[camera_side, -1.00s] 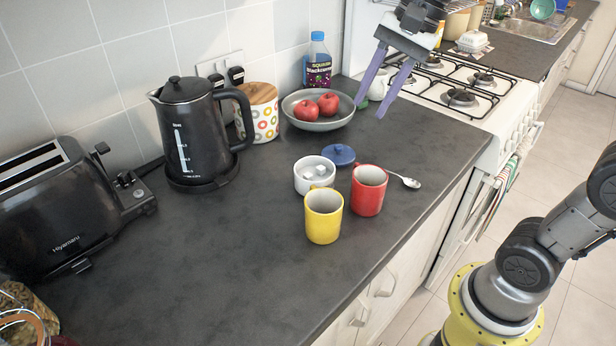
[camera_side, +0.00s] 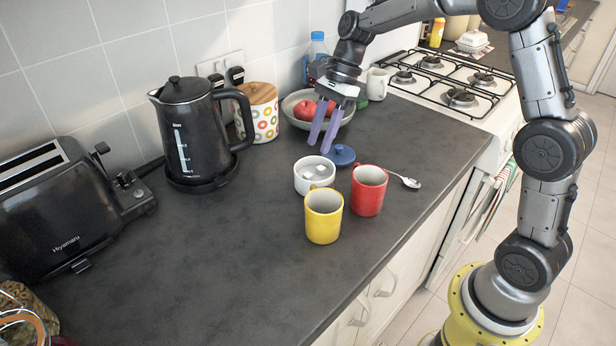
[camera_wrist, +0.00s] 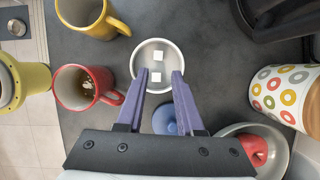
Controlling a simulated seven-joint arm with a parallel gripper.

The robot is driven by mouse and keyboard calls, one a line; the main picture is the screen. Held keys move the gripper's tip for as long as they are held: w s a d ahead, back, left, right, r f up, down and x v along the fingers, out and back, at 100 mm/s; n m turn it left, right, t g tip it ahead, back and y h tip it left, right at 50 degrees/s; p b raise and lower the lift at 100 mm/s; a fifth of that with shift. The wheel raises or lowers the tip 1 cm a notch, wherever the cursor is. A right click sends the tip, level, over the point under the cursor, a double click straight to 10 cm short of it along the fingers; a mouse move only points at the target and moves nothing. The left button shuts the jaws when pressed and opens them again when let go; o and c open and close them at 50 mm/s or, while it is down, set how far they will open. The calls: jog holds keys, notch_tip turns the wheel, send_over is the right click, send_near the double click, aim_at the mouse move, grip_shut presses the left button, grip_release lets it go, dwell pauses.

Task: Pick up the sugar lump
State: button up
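Sugar lumps (camera_side: 316,178) lie in a small white bowl (camera_side: 301,186) on the dark counter. In the wrist view two white sugar lumps (camera_wrist: 156,77) show inside the round bowl (camera_wrist: 137,58), one above the other. My gripper (camera_side: 318,149) is above and just behind the bowl, its purple fingers pointing down. In the wrist view my gripper (camera_wrist: 163,74) has its fingers apart, with nothing between them, and the bowl lies beyond the tips. The bowl's blue lid (camera_side: 341,155) lies on the counter beside it, partly under the fingers in the wrist view.
A yellow mug (camera_side: 323,217) and a red mug (camera_side: 369,190) stand close in front and right of the bowl. A fruit bowl (camera_side: 290,105) with apples is behind, a black kettle (camera_side: 190,130) to the left.

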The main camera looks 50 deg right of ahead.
aim_at(309, 174)
jog(key=shift+a+x, duration=0.2)
jog(key=shift+x, duration=3.35)
jog(key=shift+s, duration=0.15)
grip_shut()
